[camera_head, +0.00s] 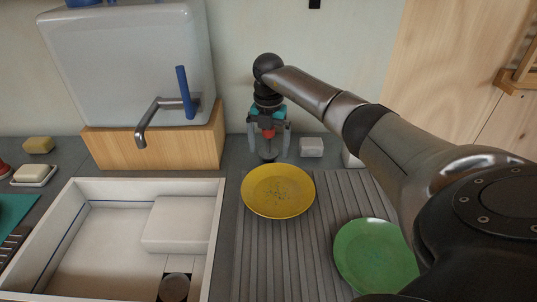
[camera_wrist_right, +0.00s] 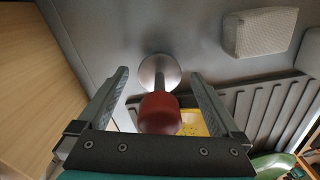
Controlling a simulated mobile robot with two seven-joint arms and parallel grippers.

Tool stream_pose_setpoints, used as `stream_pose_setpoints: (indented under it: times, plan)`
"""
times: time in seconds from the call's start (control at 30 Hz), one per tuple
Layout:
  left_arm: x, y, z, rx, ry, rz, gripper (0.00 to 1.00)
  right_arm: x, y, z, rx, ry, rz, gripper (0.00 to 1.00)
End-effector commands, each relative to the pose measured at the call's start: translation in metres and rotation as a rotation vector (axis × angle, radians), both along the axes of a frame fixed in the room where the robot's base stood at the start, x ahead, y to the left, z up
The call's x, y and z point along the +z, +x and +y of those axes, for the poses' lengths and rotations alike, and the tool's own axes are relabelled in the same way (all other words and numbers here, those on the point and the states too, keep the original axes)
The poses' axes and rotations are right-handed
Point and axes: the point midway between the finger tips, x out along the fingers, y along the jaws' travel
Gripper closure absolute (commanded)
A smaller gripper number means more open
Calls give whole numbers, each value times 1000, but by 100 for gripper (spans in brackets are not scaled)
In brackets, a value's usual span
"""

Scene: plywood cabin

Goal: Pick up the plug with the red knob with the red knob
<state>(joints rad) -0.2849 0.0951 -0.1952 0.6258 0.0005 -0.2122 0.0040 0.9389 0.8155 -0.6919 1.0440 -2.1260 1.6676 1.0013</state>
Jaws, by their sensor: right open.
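The plug with the red knob (camera_wrist_right: 160,113) stands on the grey counter, with a round metal base (camera_wrist_right: 158,72) and a short stem. In the head view its red knob (camera_head: 268,133) shows between the fingers of my right gripper (camera_head: 269,147). The right gripper points down over the plug and is open. In the wrist view its two fingers (camera_wrist_right: 160,88) stand on either side of the knob, with a gap on each side. My left gripper is not in view.
A yellow plate (camera_head: 278,190) lies just in front of the plug on the ribbed drainboard (camera_head: 325,240), with a green plate (camera_head: 375,257) to the right. A white block (camera_head: 311,147) sits right of the gripper. The sink (camera_head: 115,225) and a tap (camera_head: 160,110) on a white tank are left.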

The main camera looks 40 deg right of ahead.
Motion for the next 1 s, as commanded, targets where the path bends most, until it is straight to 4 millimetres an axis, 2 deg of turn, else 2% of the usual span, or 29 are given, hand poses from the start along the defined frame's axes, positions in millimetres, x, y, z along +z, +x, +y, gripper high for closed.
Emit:
stream_pose_setpoints:
  times: [0.07, 0.9, 1.0]
  plan:
    - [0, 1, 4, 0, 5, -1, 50, 1, 0, 0, 0, 0, 0, 3]
    - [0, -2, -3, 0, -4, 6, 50, 1, 0, 0, 0, 0, -1, 98]
    - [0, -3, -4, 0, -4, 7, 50, 1, 0, 0, 0, 0, -1, 100]
